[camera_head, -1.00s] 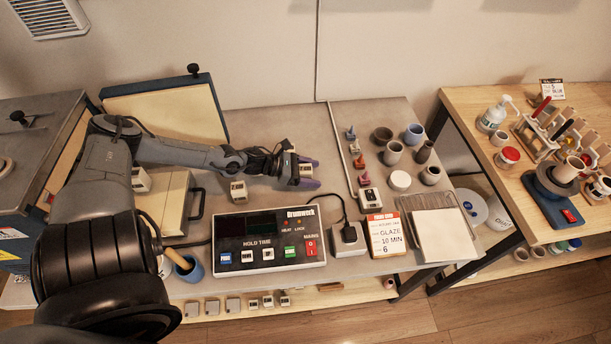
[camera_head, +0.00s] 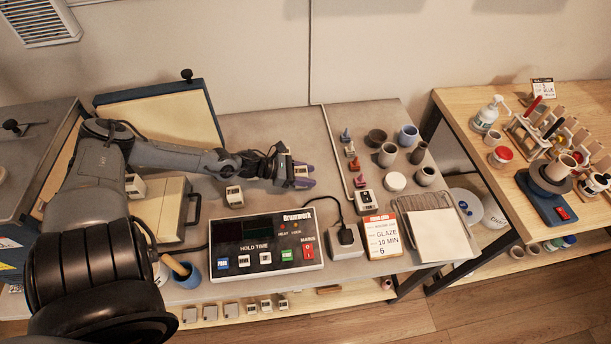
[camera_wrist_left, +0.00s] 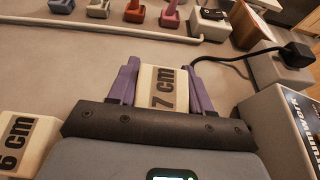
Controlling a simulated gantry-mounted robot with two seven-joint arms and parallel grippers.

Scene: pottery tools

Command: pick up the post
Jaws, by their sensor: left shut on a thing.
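The post is a pale upright block marked "7 cm" (camera_wrist_left: 165,88) in the left wrist view. It sits between the two purple fingers of my left gripper (camera_wrist_left: 162,68), which is shut on it. In the head view the left gripper (camera_head: 302,176) is over the grey bench, behind the control box, with the post (camera_head: 300,170) showing small between its fingers. I cannot tell whether the post is touching the bench. A similar block marked "6 cm" (camera_wrist_left: 20,140) stands to the left and also shows in the head view (camera_head: 234,196). My right gripper is out of view.
The control box (camera_head: 266,246) stands in front of the gripper. A black cable and its plug box (camera_head: 344,241) are right of it. Small coloured-handled pieces (camera_head: 351,150) and cups (camera_head: 387,155) stand to the right. Bare bench (camera_head: 270,128) lies behind the gripper.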

